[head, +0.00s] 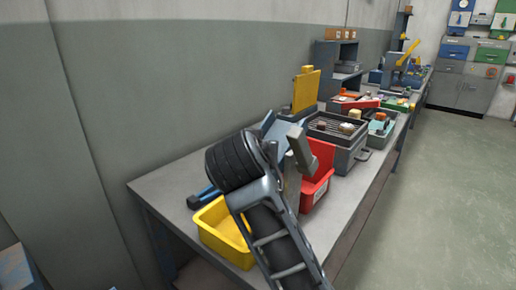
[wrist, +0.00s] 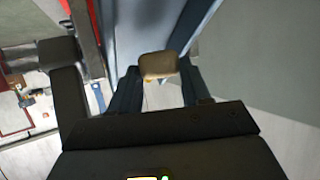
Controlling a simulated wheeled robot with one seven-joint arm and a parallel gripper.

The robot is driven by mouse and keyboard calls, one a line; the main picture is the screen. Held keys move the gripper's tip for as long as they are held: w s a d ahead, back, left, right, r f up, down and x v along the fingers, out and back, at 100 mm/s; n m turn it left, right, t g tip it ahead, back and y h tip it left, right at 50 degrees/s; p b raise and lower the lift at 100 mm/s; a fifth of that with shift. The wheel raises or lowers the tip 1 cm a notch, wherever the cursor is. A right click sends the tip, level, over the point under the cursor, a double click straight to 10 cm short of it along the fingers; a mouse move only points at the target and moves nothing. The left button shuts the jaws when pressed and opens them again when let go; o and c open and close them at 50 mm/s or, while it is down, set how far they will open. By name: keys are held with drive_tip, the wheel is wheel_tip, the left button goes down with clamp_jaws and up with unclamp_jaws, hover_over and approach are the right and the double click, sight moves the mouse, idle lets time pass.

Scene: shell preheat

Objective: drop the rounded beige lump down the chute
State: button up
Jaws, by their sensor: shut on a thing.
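The rounded beige lump (wrist: 158,65) sits between the two dark fingers of my gripper (wrist: 158,76) in the wrist view. My gripper is shut on it. Beyond the lump in the wrist view is a blue-grey trough, which appears to be the chute (wrist: 145,28); the lump overlaps it in the picture, apart from it or touching I cannot tell. In the head view, blue parts of the chute (head: 268,126) show behind my arm, which hides most of it and the lump.
A yellow bin (head: 215,238) and a red bin (head: 325,186) stand on the grey bench (head: 165,187) beside my arm. A grey box with a grill (head: 322,131) carrying beige pieces stands behind. A yellow upright panel (head: 306,90) is at the back. The floor at right is clear.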

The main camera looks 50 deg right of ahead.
drive_tip(key=o, duration=1.1)
drive_tip(key=v, duration=0.8)
idle(0.6)
